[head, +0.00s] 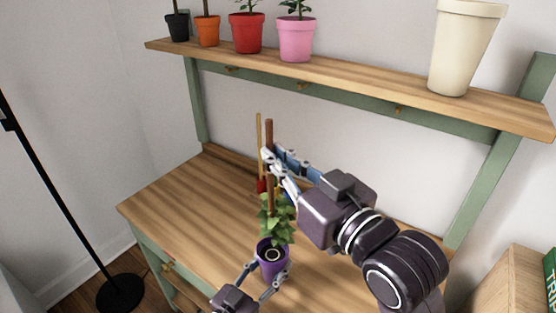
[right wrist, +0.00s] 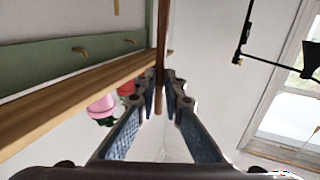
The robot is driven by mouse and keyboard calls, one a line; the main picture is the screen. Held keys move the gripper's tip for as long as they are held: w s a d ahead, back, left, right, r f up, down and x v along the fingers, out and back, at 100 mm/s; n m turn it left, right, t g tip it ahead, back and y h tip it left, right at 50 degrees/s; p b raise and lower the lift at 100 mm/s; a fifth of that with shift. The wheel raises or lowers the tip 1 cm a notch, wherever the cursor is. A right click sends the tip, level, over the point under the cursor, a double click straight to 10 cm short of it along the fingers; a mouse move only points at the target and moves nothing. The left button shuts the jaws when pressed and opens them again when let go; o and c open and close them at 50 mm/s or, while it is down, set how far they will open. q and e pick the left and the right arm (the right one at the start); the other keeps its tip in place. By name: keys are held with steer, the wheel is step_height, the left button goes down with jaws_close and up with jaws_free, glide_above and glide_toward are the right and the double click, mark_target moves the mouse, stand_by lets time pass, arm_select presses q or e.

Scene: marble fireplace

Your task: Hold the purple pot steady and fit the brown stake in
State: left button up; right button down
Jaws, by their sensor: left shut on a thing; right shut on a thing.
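The purple pot (head: 272,257) stands upright on the wooden bench and holds a leafy green plant (head: 276,222). My left gripper (head: 271,270) is shut on the pot, with one finger at each side. My right gripper (head: 268,157) is shut on the upper part of the brown stake (head: 269,132), above the plant. The stake is close to upright, and it also shows between the fingers in the right wrist view (right wrist: 162,45). Its lower part runs down to the leaves. Its lower end is hidden there, so I cannot tell whether it is in the pot.
A thin wooden stick with a red part (head: 259,130) stands behind the stake. The shelf (head: 370,83) above bears several small potted plants and a large cream pot (head: 464,45). The bench top (head: 180,205) is clear on the left. A black lamp stand (head: 60,190) is beside the bench.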

mark_target(271, 127)
steer(key=shift+r, duration=0.1)
stand_by(0.3)
steer(key=shift+r, duration=1.3)
steer(key=shift+r, duration=1.05)
arm_select(q)
steer(key=o, duration=1.5)
steer(key=shift+c, duration=0.2)
